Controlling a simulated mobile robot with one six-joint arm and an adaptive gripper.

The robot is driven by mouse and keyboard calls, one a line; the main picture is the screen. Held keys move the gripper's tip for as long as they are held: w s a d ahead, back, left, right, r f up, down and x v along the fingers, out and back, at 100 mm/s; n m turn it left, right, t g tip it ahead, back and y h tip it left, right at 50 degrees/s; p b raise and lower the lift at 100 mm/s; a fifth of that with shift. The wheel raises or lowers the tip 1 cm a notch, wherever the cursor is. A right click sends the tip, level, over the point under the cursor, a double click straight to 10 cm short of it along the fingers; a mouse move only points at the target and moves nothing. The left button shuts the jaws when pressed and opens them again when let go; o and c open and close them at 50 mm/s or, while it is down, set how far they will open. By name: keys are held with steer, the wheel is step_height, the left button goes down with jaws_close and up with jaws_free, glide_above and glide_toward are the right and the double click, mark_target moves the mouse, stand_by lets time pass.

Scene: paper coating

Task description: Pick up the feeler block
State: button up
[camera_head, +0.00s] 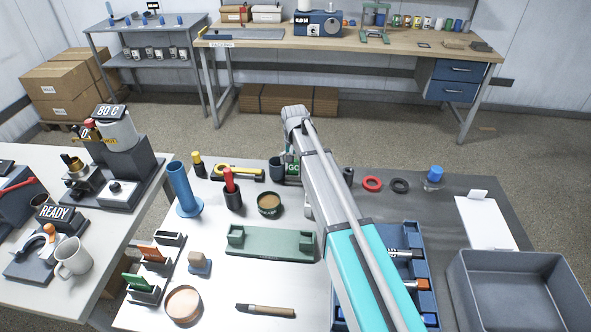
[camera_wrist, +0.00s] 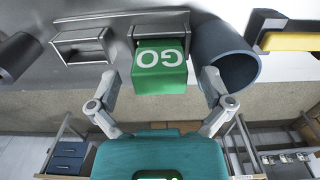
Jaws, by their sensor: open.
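The feeler block is a green block marked GO (camera_wrist: 160,70), upside down in the wrist view. It stands at a grey metal holder (camera_wrist: 118,52), beside a dark blue-grey cup (camera_wrist: 226,58). In the head view the green block (camera_head: 293,169) shows partly behind my arm, at the far middle of the table. My gripper (camera_wrist: 160,88) is open, one finger on each side of the block. A gap shows on both sides, and the right finger is close to the cup's rim. Whether the fingertips are level with the block is unclear.
An empty grey slot (camera_wrist: 80,46) lies left of the block in the wrist view. A yellow-and-black tool (camera_head: 238,172) lies left of the cup (camera_head: 276,168) in the head view. Red (camera_head: 372,184) and black rings (camera_head: 400,185) lie to the right. A grey tray (camera_head: 518,300) stands front right.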

stand_by(0.3)
steer(key=c, duration=1.2)
steer(key=shift+r, duration=0.25)
step_height(320, 180, up, 2)
steer(key=p, duration=0.3)
steer(key=shift+r, duration=0.2)
steer(key=s+d+r+p, duration=0.5)
steer(key=s+r+p, duration=0.1)
steer(key=s, duration=0.1)
steer(key=s+d+r+p, duration=0.3)
steer(key=s+r+p, duration=0.1)
steer(key=shift+d, duration=0.3)
